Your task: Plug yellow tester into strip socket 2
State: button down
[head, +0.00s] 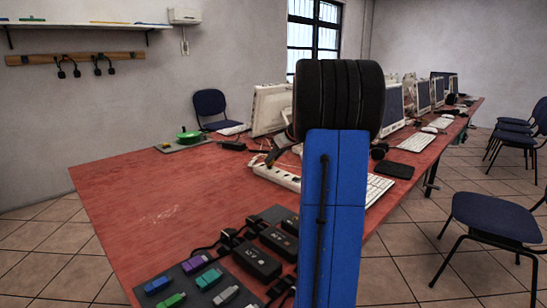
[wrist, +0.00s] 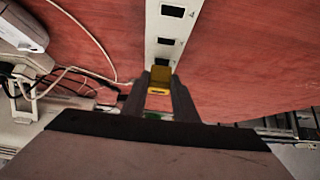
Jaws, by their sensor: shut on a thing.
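In the wrist view, my gripper (wrist: 160,88) is shut on the yellow tester (wrist: 160,75), a small yellow block between the two dark fingertips. The white power strip (wrist: 171,25) runs away from the tester toward the top of the picture, with several dark square sockets in a line. The tester overlaps the strip's near visible end, just below a socket. I cannot tell whether it touches the strip or sits in a socket. The socket numbers are too small to read. In the head view, the strip (head: 281,177) lies on the red table, partly hidden by my arm.
Pale cables (wrist: 85,72) lie left of the strip in the wrist view. On the red table (head: 160,195) are black adapters (head: 257,260), coloured plugs (head: 157,285), a keyboard (head: 378,190) and monitors (head: 270,108).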

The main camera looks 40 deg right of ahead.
jog(key=shift+f, duration=0.85)
dwell(0.3)
jog(key=c, duration=1.3)
grip_release()
jog(key=shift+c, duration=0.2)
jog(key=v, duration=1.7)
jog(key=shift+s, duration=0.15)
jog(key=shift+r, duration=0.1)
